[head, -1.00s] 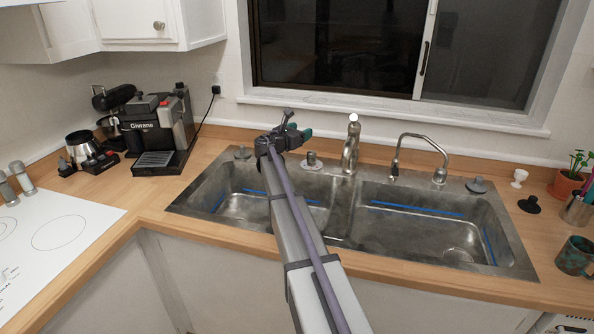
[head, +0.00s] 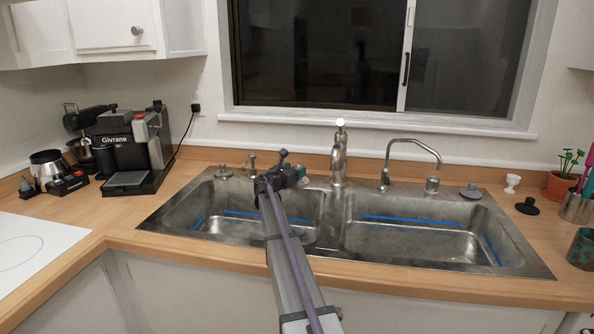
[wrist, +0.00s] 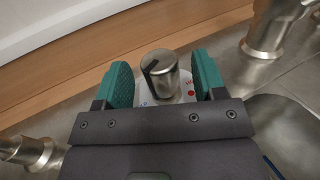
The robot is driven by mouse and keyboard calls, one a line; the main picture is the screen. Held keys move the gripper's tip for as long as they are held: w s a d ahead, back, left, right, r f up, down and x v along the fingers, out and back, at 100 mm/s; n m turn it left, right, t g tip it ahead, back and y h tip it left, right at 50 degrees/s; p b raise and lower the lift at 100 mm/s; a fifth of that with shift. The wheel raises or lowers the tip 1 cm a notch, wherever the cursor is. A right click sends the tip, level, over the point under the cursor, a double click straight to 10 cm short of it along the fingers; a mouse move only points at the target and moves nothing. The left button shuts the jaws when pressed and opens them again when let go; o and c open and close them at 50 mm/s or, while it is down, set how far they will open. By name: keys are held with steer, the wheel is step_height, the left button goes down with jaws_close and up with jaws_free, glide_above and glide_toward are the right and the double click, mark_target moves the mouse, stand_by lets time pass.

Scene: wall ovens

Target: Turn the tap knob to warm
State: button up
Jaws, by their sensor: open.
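The tap knob (wrist: 160,75) is a short metal cylinder with a dark mark on the left of its top. In the wrist view it stands on a pale plate with a red dot (wrist: 191,93) at right and a bluish mark at left. My gripper (wrist: 164,82) is open, with one green finger on each side of the knob. Small gaps seem to show beside it; contact is unclear. In the head view my gripper (head: 287,174) is at the sink's back rim and hides the knob. The tall tap (head: 339,155) stands just right of it.
A double-basin sink (head: 345,230) lies below my arm. A thin curved spout (head: 411,142) stands to the right, and a small dispenser (head: 253,165) to the left. A coffee machine (head: 132,150) is on the left counter. The window wall is close behind the sink's back rim.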

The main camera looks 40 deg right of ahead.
steer(key=shift+x, duration=1.1)
steer(key=c, duration=0.9)
